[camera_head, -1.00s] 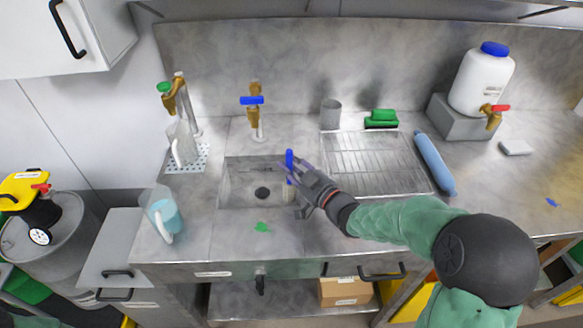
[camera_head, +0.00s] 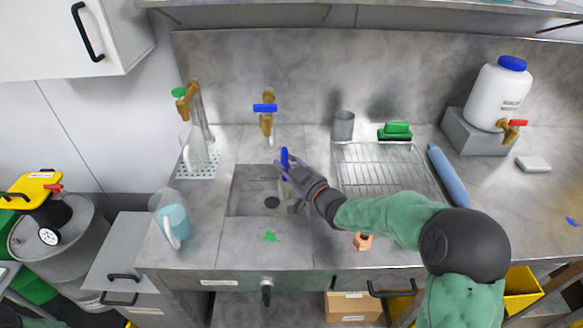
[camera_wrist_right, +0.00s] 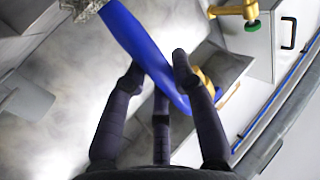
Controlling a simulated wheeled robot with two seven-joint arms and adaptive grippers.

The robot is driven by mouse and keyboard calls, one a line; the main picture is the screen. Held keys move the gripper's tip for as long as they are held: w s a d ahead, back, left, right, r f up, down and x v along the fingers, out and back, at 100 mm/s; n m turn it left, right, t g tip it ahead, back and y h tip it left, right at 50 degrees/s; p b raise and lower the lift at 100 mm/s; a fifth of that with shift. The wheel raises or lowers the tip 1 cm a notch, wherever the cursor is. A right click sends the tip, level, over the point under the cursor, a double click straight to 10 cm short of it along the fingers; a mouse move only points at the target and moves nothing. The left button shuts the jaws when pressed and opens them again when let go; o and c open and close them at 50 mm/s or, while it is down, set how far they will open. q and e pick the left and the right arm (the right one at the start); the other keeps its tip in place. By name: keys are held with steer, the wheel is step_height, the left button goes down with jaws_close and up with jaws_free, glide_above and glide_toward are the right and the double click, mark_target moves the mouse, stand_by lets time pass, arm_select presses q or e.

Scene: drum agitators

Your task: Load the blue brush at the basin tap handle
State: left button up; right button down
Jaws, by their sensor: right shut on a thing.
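My right gripper (camera_head: 289,171) is shut on the blue brush (camera_head: 284,158) and holds it above the right side of the sink basin (camera_head: 245,198). In the right wrist view the long blue handle (camera_wrist_right: 143,45) runs between the dark fingers (camera_wrist_right: 160,82), with grey bristles at the upper left edge. The basin tap (camera_head: 266,122) is brass with a blue handle (camera_head: 264,108) and stands behind the basin. The brush is apart from it, in front and slightly right. A brass part (camera_wrist_right: 205,80) shows behind the brush in the wrist view. My left gripper is out of view.
Left of the basin are a green-handled tap (camera_head: 181,93), a clear jug (camera_head: 193,150) and a jug of blue liquid (camera_head: 172,219). Right are a grey cup (camera_head: 343,126), wire rack (camera_head: 385,170), green sponge (camera_head: 397,130), blue roll (camera_head: 447,176) and white canister (camera_head: 497,88).

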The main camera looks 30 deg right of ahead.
steer(key=w+f+b, duration=0.1)
steer(key=w+b, duration=0.1)
steer(key=w, duration=0.4)
steer(key=shift+a, duration=0.15)
steer(key=shift+w+f, duration=0.1)
steer(key=shift+w, duration=0.05)
